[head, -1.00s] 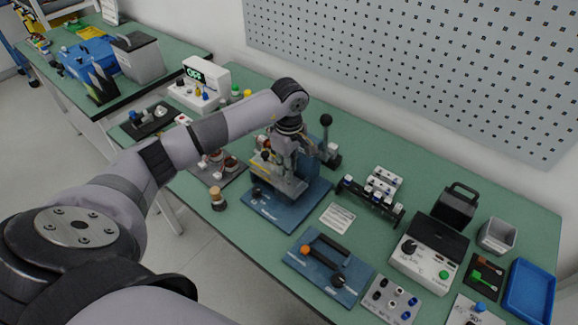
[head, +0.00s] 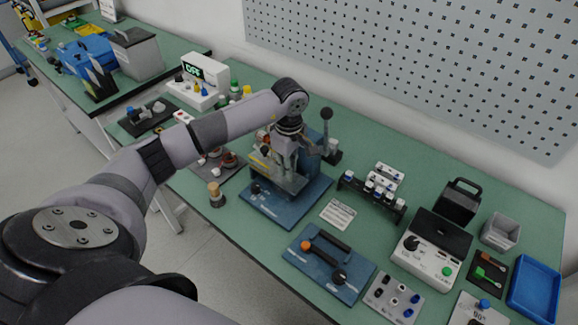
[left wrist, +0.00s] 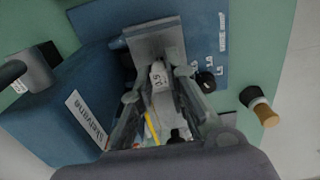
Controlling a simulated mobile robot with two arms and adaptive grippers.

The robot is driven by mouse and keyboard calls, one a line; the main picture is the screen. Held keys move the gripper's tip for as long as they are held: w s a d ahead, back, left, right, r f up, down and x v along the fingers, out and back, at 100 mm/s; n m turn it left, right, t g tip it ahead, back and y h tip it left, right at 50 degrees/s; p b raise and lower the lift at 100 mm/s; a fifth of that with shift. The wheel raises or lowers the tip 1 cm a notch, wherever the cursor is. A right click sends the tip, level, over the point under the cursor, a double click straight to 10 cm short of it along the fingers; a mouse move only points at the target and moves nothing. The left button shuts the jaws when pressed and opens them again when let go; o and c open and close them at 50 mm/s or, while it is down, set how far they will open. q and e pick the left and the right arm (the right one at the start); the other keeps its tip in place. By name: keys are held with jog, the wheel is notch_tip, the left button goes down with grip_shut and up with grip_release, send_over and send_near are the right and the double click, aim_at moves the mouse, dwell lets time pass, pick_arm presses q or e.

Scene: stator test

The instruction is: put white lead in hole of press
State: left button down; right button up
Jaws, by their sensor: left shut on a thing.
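The press is blue, with a base plate (head: 262,209) and a lever with a black knob (head: 326,115), near the middle of the table in the head view. My left gripper (head: 284,172) points down over the front of the press. In the left wrist view, my left gripper (left wrist: 160,78) is shut on a small white lead end (left wrist: 158,75) with a dark marking. It is close to the grey block (left wrist: 155,40) of the press; the hole is not clearly visible, and I cannot tell whether the lead touches it. My right gripper is not in view.
The wooden-topped stamp (head: 215,191) stands left of the press. A rack of several terminals (head: 372,198) and a white card (head: 338,214) lie to its right. A blue fixture (head: 325,263) is in front. Green table (head: 420,150) is free behind the rack.

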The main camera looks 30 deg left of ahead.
pick_arm(q)
jog(key=shift+f, duration=0.15)
jog(key=shift+f+b, duration=0.8)
jog(key=shift+b, duration=0.05)
jog(key=c, duration=1.5)
grip_release()
notch_tip(320, 180, up, 12)
